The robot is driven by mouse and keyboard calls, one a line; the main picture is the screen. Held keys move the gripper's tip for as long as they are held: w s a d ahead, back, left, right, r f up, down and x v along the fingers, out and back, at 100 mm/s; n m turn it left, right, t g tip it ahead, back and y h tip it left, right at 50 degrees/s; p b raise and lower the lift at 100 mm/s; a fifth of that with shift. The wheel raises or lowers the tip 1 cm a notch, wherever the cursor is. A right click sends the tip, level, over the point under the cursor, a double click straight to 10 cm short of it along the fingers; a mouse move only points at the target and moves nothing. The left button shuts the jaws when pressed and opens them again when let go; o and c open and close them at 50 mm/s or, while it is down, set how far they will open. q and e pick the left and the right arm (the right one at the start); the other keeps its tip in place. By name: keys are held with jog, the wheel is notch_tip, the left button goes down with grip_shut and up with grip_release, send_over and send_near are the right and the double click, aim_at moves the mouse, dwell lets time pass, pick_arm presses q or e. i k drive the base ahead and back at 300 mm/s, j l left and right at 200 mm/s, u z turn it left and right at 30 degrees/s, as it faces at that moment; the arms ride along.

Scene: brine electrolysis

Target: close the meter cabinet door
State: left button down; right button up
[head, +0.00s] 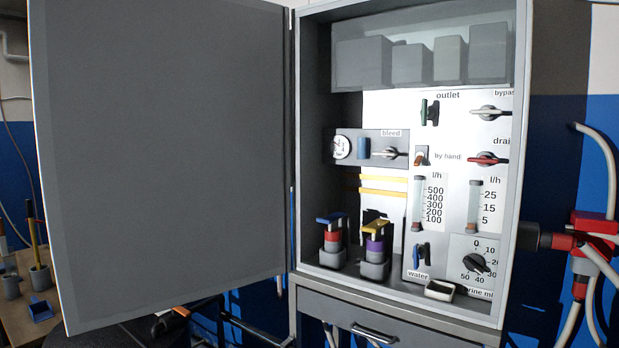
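The meter cabinet (307,150) stands in the middle of the head view, its front open. Its grey door (165,165) is hinged on the cabinet's left side and swung wide out to the left, with its flat inner face towards me. The handle side of the door is not visible. Neither of my grippers can be made out in the head view, and nothing is seen touching the door.
Inside are a gauge (341,147), flow meters, valves, a dial (476,263) and two coloured plug-like pieces. A small tray (439,291) sits at the front sill. A drawer handle (374,333) is below. Red fittings with hoses (590,250) stand right; a cluttered bench (15,312) is left.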

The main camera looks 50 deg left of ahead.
aim_at(161, 126)
jog(key=k+j, duration=0.15)
jog(key=j, duration=0.45)
jog(key=k+j+z, duration=0.15)
jog(key=j, duration=0.5)
jog(key=k+j, duration=0.2)
jog(key=j, duration=0.4)
jog(key=k+j+z, duration=0.1)
jog(key=j, duration=0.5)
jog(key=k+j+z, duration=0.1)
jog(key=k+j, duration=0.25)
jog(key=j, duration=0.2)
jog(key=k+j, duration=0.2)
jog(key=j, duration=0.35)
jog(key=k+j+z, duration=0.1)
jog(key=k+j, duration=0.15)
jog(key=j, duration=0.35)
jog(key=k+j+z, duration=0.1)
jog(key=k+j, duration=0.15)
jog(key=j, duration=0.3)
